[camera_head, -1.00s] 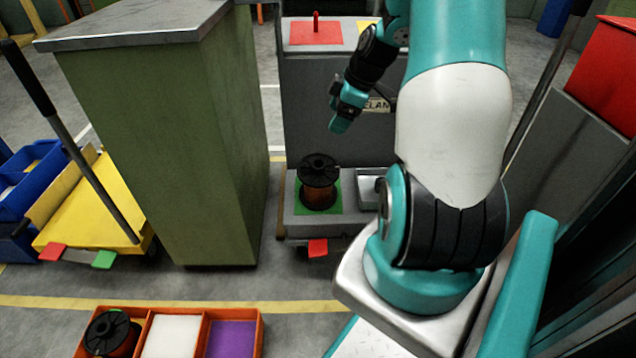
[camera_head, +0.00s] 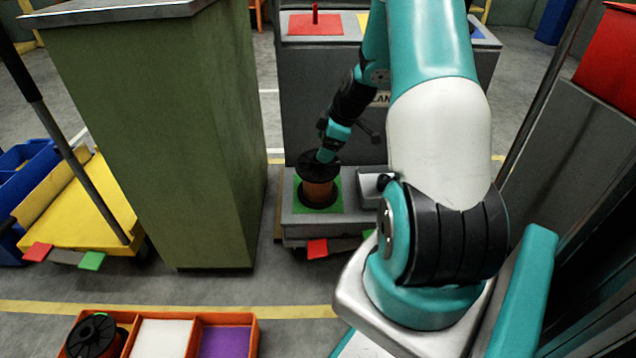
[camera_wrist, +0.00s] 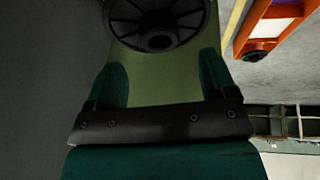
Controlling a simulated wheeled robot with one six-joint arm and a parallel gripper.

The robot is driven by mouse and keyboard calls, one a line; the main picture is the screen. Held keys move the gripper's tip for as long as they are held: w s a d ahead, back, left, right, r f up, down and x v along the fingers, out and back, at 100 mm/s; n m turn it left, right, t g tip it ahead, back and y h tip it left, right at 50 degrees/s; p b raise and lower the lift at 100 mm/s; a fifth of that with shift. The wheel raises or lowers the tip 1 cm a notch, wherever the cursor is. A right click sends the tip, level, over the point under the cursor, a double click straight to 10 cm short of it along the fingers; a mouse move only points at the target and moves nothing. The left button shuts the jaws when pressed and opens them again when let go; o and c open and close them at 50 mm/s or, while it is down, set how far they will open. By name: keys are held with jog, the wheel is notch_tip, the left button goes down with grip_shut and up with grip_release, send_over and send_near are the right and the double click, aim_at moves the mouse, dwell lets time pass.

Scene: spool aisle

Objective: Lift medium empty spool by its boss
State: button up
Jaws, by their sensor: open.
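A spool with black flanges and an orange-brown middle (camera_head: 318,191) stands upright on a green square (camera_head: 299,206) on a low grey platform. In the wrist view its spoked black top flange (camera_wrist: 125,22) and round central boss (camera_wrist: 160,41) show at the top of the picture, partly cut off. My gripper (camera_head: 325,154) is directly over the spool's top flange in the head view and hides part of it. In the wrist view my gripper (camera_wrist: 163,72) is open, its two green fingers apart and empty. The boss lies beyond the fingertips, and I cannot tell the remaining gap.
A tall green cabinet (camera_head: 170,130) stands left of the spool. A grey machine (camera_head: 300,100) stands behind it. An orange tray (camera_head: 255,335) at the front left holds another black-flanged spool (camera_head: 92,337). A yellow cart (camera_head: 75,210) is at the far left.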

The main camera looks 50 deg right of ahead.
aim_at(318, 176)
jog(key=b+x, duration=0.2)
jog(key=x, duration=0.2)
jog(key=shift+f, duration=0.2)
jog(key=shift+r, duration=0.1)
jog(key=shift+c, duration=0.2)
jog(key=c, duration=1.4)
jog(key=shift+d, duration=0.1)
jog(key=shift+r, duration=0.15)
